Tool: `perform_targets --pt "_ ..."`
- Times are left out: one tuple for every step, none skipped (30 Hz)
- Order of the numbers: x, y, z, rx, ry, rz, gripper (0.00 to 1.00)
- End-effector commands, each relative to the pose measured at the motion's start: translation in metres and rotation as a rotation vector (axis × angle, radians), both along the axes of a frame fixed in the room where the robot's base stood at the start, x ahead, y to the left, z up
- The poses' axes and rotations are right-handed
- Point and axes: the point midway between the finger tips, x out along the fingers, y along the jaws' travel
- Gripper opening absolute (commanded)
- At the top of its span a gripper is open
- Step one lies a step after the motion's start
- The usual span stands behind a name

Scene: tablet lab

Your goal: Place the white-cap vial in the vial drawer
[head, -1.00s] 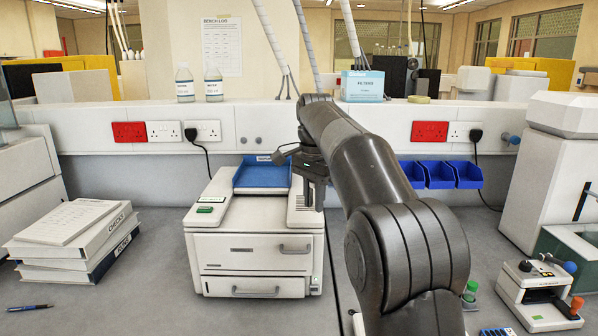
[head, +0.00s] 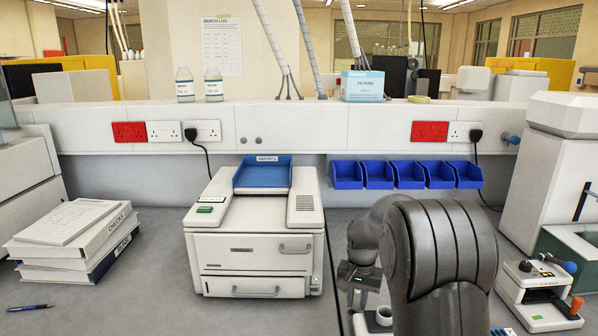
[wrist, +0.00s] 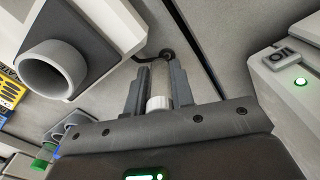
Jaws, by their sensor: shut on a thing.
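My gripper (wrist: 158,82) is shut on the white-cap vial (wrist: 159,102) in the wrist view. The white cap shows between the fingers, and the fingers partly hide the vial body. In the head view my gripper (head: 357,284) is low, right of the white cabinet-like machine (head: 207,250); the vial is too small to make out there. The machine has a larger upper drawer (head: 228,263) and a slim lower drawer (head: 222,288), both closed. I cannot read which one is the vial drawer.
A device with a round white cup (head: 384,316) stands close to my gripper; the cup is large in the wrist view (wrist: 52,68). Several blue bins (head: 409,174) hang on the back wall. Binders (head: 75,250) lie at left. Bench in front of the binders is mostly clear.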

Motion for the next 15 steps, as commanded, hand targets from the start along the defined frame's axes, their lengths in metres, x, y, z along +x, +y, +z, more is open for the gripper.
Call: perform_targets --pt "0.0 0.002 -0.002 0.0 0.0 0.028 0.0" --pt "-0.001 0.003 -0.002 0.0 0.0 0.044 0.0" --pt "-0.001 0.004 -0.003 0.0 0.0 0.058 0.0" --pt "-0.001 0.004 -0.003 0.0 0.0 0.068 0.0" --pt "-0.001 0.004 -0.003 0.0 0.0 0.074 0.0" --pt "-0.001 0.005 -0.004 0.0 0.0 0.079 0.0" --pt "-0.001 0.004 -0.004 0.0 0.0 0.081 0.0" --pt "-0.001 0.001 -0.004 0.0 0.0 0.08 0.0" --pt "-0.001 -0.005 -0.004 -0.001 0.0 0.078 0.0" --pt "0.0 -0.011 -0.004 -0.001 0.0 0.077 0.0" --pt "0.0 -0.019 -0.004 -0.001 0.0 0.075 0.0" --pt "0.0 -0.028 -0.004 -0.001 0.0 0.074 0.0" --pt "0.0 -0.036 -0.004 -0.001 0.0 0.074 0.0" --pt "0.0 -0.043 -0.004 0.0 0.0 0.073 0.0" --pt "0.0 -0.05 -0.004 0.0 0.0 0.075 0.0"
